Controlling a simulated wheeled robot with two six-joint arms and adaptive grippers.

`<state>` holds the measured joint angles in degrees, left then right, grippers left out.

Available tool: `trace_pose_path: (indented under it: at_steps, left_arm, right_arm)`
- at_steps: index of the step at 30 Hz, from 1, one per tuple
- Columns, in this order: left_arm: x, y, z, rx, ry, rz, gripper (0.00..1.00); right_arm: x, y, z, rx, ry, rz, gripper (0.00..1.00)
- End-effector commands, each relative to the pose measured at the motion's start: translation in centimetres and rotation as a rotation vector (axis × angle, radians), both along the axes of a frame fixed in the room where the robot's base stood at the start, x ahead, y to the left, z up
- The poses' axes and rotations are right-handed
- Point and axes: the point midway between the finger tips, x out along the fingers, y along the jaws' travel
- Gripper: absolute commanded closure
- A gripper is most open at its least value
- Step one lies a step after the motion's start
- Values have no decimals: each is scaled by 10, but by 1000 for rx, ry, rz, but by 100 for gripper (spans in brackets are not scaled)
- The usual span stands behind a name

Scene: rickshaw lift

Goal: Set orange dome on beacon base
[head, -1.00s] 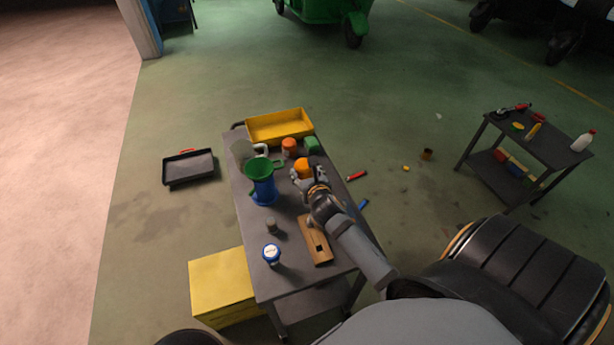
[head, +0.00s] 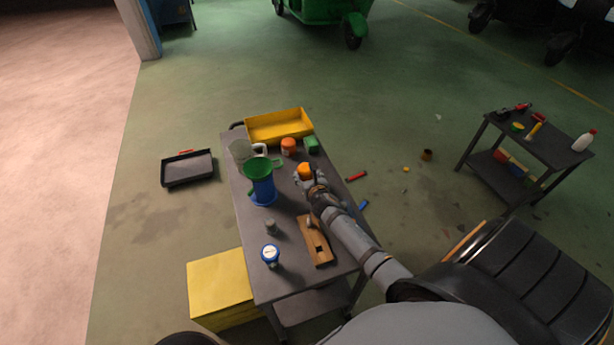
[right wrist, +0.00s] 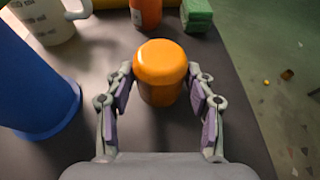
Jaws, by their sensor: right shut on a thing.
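The orange dome (head: 305,169) is at my right gripper (head: 308,180), over the right side of the dark cart top. In the right wrist view the orange dome (right wrist: 161,70) sits between the two fingers of my right gripper (right wrist: 161,92), which are shut on its sides. I cannot tell whether it touches the cart top. A small grey cylinder (head: 271,228) stands nearer on the cart and may be the beacon base. My left gripper is not in view.
A pale pitcher (head: 241,150) stands behind the jug.

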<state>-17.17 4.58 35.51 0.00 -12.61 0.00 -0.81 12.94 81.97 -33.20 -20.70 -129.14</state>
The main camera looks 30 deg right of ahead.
Motion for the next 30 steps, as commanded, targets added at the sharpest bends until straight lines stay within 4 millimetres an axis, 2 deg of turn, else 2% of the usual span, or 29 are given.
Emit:
trace_pose_path:
  at_steps: [5, 6, 10, 21, 26, 30]
  left_arm:
    - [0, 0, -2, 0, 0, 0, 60]
    - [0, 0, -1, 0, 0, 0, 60]
    - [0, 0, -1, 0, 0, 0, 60]
    - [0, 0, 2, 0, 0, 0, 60]
    - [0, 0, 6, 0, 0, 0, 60]
    - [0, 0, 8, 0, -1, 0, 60]
  right_arm:
    - [0, 0, -3, -1, 1, 0, 81]
    - [0, 0, -3, -1, 1, -1, 42]
    - [0, 0, -2, -1, 1, -1, 24]
    - [-1, 0, 2, 0, 0, 0, 23]
    - [-26, 8, 12, 0, 1, 1, 23]
    - [-58, 19, 25, 0, 2, 0, 23]
